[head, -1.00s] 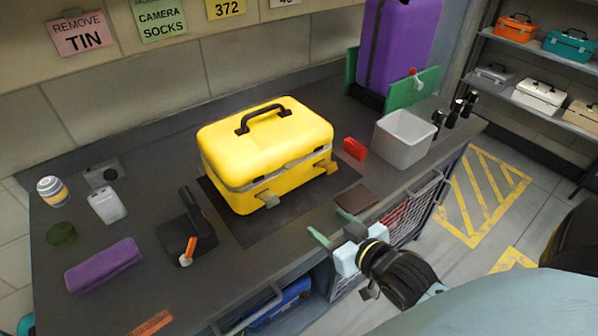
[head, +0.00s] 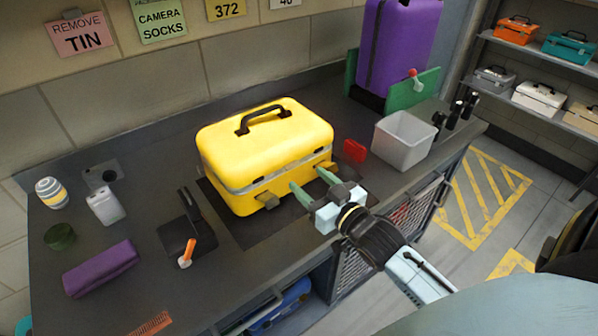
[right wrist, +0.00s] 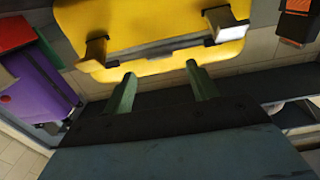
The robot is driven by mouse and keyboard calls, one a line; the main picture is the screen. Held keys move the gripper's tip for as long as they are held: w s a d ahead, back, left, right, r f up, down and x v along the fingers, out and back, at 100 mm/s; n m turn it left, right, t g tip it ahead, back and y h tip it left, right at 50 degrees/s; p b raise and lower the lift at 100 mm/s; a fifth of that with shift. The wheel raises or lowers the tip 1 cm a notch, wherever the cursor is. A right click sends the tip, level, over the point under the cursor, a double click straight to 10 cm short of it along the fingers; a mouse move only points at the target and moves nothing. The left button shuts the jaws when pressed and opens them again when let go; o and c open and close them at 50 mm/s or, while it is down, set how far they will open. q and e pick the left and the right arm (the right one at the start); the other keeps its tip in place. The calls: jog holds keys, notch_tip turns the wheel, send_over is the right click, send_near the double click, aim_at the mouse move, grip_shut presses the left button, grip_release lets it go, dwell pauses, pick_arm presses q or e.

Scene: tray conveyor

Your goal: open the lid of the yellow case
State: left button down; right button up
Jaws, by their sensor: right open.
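The yellow case (head: 262,140) stands on a dark mat on the workbench, with its lid down and a black handle (head: 263,117) on top. A grey latch (head: 267,201) shows on the left of its front. The front also fills the top of the right wrist view (right wrist: 150,25), with one latch (right wrist: 96,52) at left and another (right wrist: 228,28) at right. Whether the latches are fastened is unclear. My right gripper (head: 307,180) is open and empty, its green fingers pointing at the case front, between the latches in the wrist view. Contact is not clear. My left gripper is out of view.
A red box (head: 355,151) and a grey bin (head: 403,138) stand right of the case. A purple suitcase (head: 398,45) stands behind.

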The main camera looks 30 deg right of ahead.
aim_at(294, 167)
jog(key=shift+w+a, duration=0.2)
jog(key=shift+w, duration=2.25)
jog(key=shift+c, duration=0.5)
grip_shut()
